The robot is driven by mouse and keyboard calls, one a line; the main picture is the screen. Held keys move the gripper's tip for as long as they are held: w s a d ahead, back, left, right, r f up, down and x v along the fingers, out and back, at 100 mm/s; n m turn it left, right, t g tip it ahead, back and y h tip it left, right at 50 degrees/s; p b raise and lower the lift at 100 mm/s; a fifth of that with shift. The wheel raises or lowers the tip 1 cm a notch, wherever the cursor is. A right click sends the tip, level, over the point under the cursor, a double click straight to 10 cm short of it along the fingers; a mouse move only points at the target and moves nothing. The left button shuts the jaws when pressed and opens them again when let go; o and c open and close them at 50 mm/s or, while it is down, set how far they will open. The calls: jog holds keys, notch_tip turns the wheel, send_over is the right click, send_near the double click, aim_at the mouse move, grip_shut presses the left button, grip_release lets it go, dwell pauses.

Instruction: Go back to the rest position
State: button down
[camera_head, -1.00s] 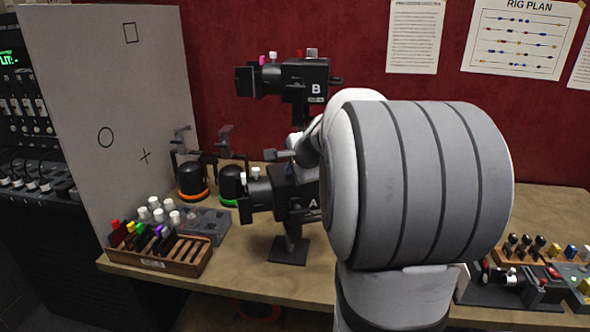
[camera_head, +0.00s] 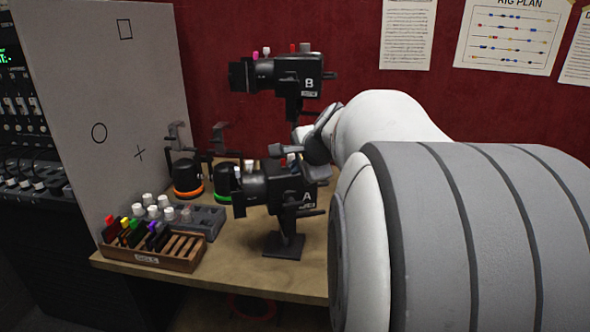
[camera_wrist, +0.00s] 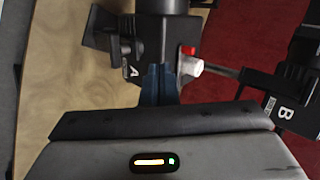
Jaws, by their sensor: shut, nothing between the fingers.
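My gripper (camera_head: 277,150) is at the upper edge of the black camera marked A (camera_head: 285,190), in front of the arm's wrist. In the wrist view, my gripper's dark bluish fingers (camera_wrist: 159,84) are together with nothing between them. They overlap the body of camera A (camera_wrist: 150,45) in that view, beside a red and a white knob (camera_wrist: 189,66). I cannot tell whether they touch it. My arm's large grey and white links fill the right of the head view and hide the right of the table.
The black camera marked B (camera_head: 290,75) stands higher, behind A. A wooden rack (camera_head: 150,255) with coloured pieces, a grey block with white knobs (camera_head: 185,215) and two dark domes, one with an orange ring (camera_head: 187,180), stand left.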

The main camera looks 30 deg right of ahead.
jog(key=a+v, duration=0.1)
jog(key=v, duration=0.6)
jog(key=s+a+f+n+g, duration=0.6)
jog(key=s+a+f+n, duration=0.9)
jog(key=a+f+n, duration=0.2)
jog(key=shift+s+f+n, duration=0.3)
jog(key=shift+f+n, duration=0.45)
jog(key=shift+n, duration=0.05)
